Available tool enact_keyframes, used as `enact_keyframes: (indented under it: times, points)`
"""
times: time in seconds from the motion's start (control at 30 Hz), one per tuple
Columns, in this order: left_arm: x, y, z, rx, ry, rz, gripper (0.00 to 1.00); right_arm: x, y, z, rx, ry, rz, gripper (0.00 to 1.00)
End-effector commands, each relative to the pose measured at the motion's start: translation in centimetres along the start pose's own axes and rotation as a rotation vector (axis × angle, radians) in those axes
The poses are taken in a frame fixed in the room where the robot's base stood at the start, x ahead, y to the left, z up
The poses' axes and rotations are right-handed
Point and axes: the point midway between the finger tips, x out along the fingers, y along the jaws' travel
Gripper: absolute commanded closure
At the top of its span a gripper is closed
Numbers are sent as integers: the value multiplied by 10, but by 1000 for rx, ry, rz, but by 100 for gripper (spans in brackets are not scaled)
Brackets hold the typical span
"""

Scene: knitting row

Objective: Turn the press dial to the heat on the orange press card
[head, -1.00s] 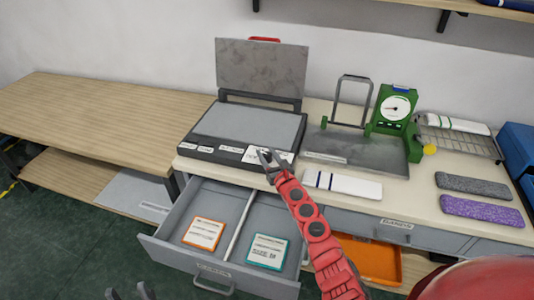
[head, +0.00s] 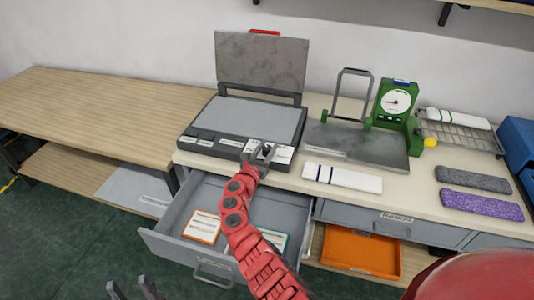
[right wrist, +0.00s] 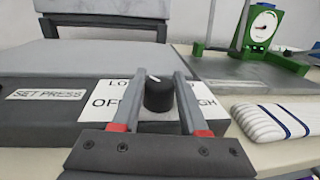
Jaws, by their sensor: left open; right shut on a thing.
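The press (head: 250,120) stands on the bench with its grey lid raised. Its black dial (right wrist: 159,95) sits on a white label plate (right wrist: 112,94) marked OFF, with LO and HIGH partly covered. The dial's white mark points up, slightly left. My right gripper (head: 258,154) is shut on the dial, one finger on each side; its fingers also show in the right wrist view (right wrist: 159,105). The orange press card (head: 202,227) lies in the open drawer's left compartment, its text too small to read. My left gripper (head: 132,290) is open and empty at the bottom left.
The open drawer (head: 160,244) juts out below the press; a teal card (head: 273,239) in it is partly behind my right arm. A white striped knit piece (head: 342,178), a green gauge stand (head: 395,105) and an orange bin (head: 360,252) are to the right.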

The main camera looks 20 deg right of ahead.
Motion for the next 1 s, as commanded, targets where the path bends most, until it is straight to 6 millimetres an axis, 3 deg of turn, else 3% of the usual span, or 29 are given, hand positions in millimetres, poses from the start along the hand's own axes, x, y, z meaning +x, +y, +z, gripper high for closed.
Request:
enact_keyframes:
  times: [0.03, 0.3, 0.9, 0.93, 1.0]
  points:
    - [-10, 0, 2, 0, 0, 0, 50, 0, 1, -5, 1, 2, -23, 100]
    - [-26, 1, 4, 0, 0, 0, 50, 0, 1, -3, 2, 2, -112, 100]
    - [-29, 1, 5, 0, 0, 0, 50, 0, 0, -2, -2, 2, -142, 100]
    - [-29, 1, 5, 0, 0, 0, 50, 0, -1, -2, -2, 2, -142, 54]
    - [-29, 1, 5, 0, 0, 0, 50, 0, 0, -1, -2, 2, -142, 41]
